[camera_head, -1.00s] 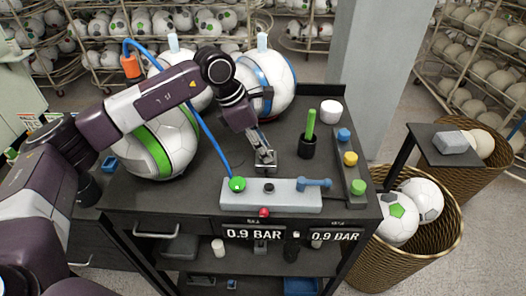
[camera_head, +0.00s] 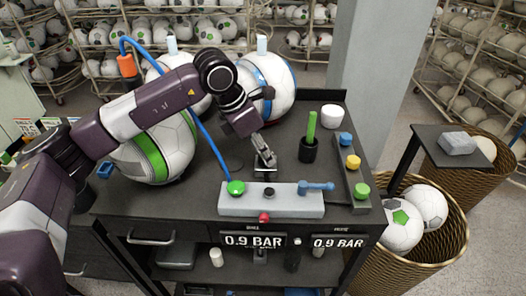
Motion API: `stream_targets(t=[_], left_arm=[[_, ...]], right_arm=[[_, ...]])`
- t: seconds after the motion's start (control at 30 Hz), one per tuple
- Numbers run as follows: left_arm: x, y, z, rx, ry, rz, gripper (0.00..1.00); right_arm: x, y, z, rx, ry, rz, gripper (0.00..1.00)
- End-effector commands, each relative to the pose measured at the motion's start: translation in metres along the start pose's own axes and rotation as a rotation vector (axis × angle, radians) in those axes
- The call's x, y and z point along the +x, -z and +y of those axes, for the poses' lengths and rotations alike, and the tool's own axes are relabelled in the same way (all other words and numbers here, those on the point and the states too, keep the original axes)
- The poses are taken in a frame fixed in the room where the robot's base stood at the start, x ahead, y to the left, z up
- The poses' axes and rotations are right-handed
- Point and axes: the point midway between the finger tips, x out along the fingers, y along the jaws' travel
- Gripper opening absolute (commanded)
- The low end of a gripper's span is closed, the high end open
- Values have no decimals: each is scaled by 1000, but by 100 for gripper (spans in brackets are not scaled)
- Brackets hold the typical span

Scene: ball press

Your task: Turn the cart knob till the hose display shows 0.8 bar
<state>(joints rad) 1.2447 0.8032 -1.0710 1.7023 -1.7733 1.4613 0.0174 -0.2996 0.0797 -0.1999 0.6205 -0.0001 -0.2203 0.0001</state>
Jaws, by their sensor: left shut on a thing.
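The dark cart (camera_head: 200,205) carries a grey valve block (camera_head: 285,204) along its front edge. Two displays hang below: the left display (camera_head: 253,240) and the right, hose display (camera_head: 338,242) both read 0.9 BAR. My left gripper (camera_head: 265,164) points down just behind the block, its fingers shut at the cart top on what looks like the cart knob; the fingers hide most of it. The block bears a green fitting (camera_head: 236,187), a small black knob (camera_head: 269,193) and a blue lever (camera_head: 316,186). My right gripper is not in view.
A blue hose (camera_head: 210,138) arcs to the green fitting. A green-striped ball (camera_head: 157,152) sits beneath my left arm. A black cup (camera_head: 308,150) and a tray of coloured caps (camera_head: 350,172) stand right of the gripper. A ball basket (camera_head: 440,240) stands right of the cart.

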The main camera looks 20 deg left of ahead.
Motion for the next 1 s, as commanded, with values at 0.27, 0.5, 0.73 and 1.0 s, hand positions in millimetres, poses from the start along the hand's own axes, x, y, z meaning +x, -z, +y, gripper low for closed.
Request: stream_targets(t=[0.27,0.5,0.73,1.0], left_arm=[[-1,-1,1,0,-1,-2,46],[-4,-1,1,1,-1,-2,46],[-41,-1,2,1,-5,-5,46],[-96,-1,1,1,-3,-5,46]], right_arm=[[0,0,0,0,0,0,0],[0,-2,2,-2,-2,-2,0],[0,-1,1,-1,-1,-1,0],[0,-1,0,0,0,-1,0]])
